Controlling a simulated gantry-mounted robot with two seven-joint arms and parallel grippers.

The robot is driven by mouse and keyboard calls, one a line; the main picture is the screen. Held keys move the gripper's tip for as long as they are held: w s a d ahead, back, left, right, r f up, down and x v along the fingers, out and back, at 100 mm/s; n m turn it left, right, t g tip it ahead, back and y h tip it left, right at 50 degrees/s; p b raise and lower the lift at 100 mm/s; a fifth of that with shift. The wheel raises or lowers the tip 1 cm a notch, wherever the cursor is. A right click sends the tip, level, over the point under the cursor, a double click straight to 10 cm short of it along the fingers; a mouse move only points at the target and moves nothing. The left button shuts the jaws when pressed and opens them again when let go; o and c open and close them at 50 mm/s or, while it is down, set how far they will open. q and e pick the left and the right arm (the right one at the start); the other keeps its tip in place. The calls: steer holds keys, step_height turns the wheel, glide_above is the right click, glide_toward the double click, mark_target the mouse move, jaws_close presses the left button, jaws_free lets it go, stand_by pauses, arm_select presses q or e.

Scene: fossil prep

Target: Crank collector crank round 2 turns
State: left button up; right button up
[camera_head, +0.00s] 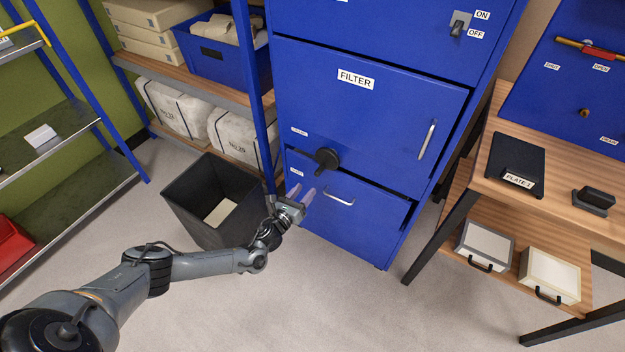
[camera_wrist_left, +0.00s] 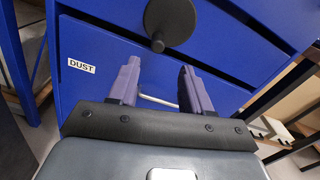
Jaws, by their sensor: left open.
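The collector is a tall blue cabinet (camera_head: 372,105) with a panel labelled FILTER. The black crank (camera_head: 327,158) sits on its front at the lower left of that panel. In the left wrist view the crank (camera_wrist_left: 168,20) shows as a dark disc with a round knob, at the top and beyond the fingertips. My left gripper (camera_head: 308,192) is open and empty, below and slightly left of the crank and apart from it. Its two purple fingers (camera_wrist_left: 160,78) point toward the cabinet front. My right gripper is not in view.
A drawer labelled DUST with a metal handle (camera_head: 339,200) is below the crank. A dark open bin (camera_head: 196,188) stands left of my left gripper. A blue shelf post (camera_head: 256,110) rises close by. A wooden workbench (camera_head: 560,190) stands at the right.

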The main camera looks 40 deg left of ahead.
arm_select(q)
steer(key=w+d+r+n+t+h+b, duration=0.1)
steer(key=w+d+r+n+h, duration=0.3)
steer(key=n, duration=0.8)
steer(key=n+t+y+b, duration=0.3)
steer(key=n+y+b, duration=0.2)
steer(key=n+b, duration=1.5)
glide_toward(316, 176)
steer(key=n+p, duration=0.2)
steer(key=b+x, duration=0.3)
steer(key=x, duration=0.7)
steer(key=shift+w+r, duration=0.2)
steer(key=shift+w, duration=0.05)
jaws_close()
